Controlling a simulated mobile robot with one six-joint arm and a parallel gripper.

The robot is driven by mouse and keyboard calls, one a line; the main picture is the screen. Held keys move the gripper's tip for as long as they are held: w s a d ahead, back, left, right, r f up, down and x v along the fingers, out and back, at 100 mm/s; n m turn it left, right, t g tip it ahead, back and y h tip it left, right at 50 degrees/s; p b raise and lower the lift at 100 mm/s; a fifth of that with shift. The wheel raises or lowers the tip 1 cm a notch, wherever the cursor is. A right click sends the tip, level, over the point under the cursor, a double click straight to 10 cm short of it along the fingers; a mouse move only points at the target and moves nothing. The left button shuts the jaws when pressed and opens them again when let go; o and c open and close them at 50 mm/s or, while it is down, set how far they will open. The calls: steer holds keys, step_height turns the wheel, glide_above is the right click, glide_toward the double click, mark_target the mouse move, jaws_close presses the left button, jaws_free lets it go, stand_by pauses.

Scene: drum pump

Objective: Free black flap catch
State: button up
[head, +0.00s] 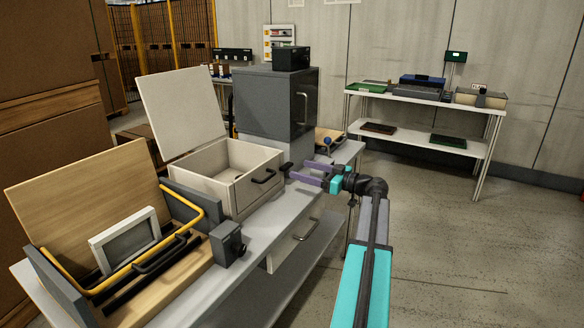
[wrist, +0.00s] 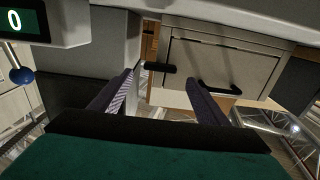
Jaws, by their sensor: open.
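The black flap catch (wrist: 160,68) is a short dark bar at the left edge of a beige front panel (wrist: 222,58) in the wrist view. A black bar handle (wrist: 218,88) is on that panel, right of the catch. In the head view, the panel belongs to a beige box (head: 225,178) with its lid raised. My gripper (wrist: 160,88) has its two purple fingers apart, and the catch shows between and beyond their tips. In the head view, my gripper (head: 296,172) is at the box's right end. Contact with the catch cannot be told.
A grey cabinet (head: 268,105) stands behind the box. A blue knob (wrist: 20,76) hangs below a display reading 0 at the wrist view's left. A wooden box with a yellow bar (head: 150,255) is at the front left. The floor right of the bench is clear.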

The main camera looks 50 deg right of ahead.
mark_target(290, 166)
steer(key=shift+x, duration=2.85)
steer(key=c, duration=1)
steer(key=shift+w+d, duration=0.1)
steer(key=shift+d, duration=0.1)
steer(key=shift+c, duration=0.2)
steer(key=shift+a, duration=0.1)
